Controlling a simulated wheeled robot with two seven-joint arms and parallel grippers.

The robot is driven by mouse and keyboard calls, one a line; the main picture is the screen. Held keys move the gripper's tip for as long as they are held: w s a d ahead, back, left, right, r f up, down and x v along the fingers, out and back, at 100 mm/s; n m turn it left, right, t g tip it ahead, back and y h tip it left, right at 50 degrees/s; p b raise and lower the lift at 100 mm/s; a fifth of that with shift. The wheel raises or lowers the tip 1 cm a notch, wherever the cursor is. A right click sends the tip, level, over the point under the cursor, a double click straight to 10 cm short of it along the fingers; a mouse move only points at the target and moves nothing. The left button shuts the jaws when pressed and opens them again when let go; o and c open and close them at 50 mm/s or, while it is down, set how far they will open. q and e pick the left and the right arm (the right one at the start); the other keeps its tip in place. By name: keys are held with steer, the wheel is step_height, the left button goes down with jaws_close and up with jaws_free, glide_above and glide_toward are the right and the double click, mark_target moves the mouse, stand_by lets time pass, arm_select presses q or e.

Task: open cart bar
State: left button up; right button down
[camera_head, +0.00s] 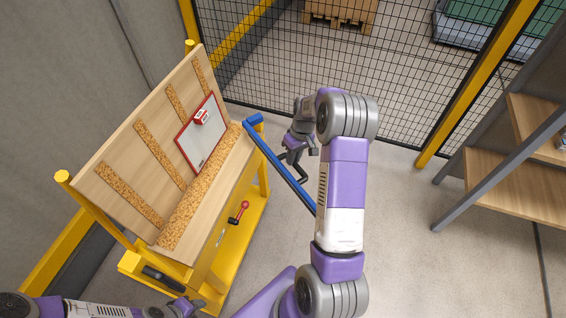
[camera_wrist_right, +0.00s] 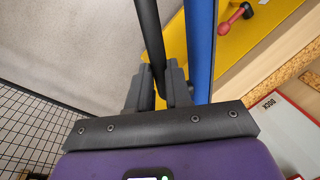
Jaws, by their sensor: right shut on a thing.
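The yellow cart (camera_head: 233,243) stands at left, with a tilted wooden board on it. A blue bar (camera_head: 278,163) runs from a blue end piece at the cart's far right corner out over the floor, angled away from the cart's side. Its near end is hidden behind my right arm. My right gripper (camera_head: 297,160) is beside the bar. In the wrist view, the gripper (camera_wrist_right: 161,88) is shut on a black handle (camera_wrist_right: 150,40), next to the blue bar (camera_wrist_right: 199,50). My left gripper (camera_head: 185,306) is low at the lower left, its jaws unclear.
A red-knobbed lever (camera_head: 239,212) sits on the cart's side. A red-framed white board (camera_head: 203,140) rests on the wooden board. A mesh fence (camera_head: 400,90) stands behind, and shelves (camera_head: 510,190) stand at right. The floor between cart and shelves is clear.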

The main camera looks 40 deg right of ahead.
steer(key=shift+s+d+n, duration=0.1)
steer(key=shift+d+n, duration=1)
steer(key=shift+d, duration=1.25)
steer(key=c, duration=1.1)
jaws_free()
steer(key=shift+o, duration=0.2)
step_height(320, 180, up, 8)
steer(key=d+p, duration=0.1)
steer(key=shift+d+f+p, duration=0.2)
steer(key=shift+f+p, duration=0.05)
steer(key=shift+p, duration=0.15)
steer(key=shift+a, duration=0.1)
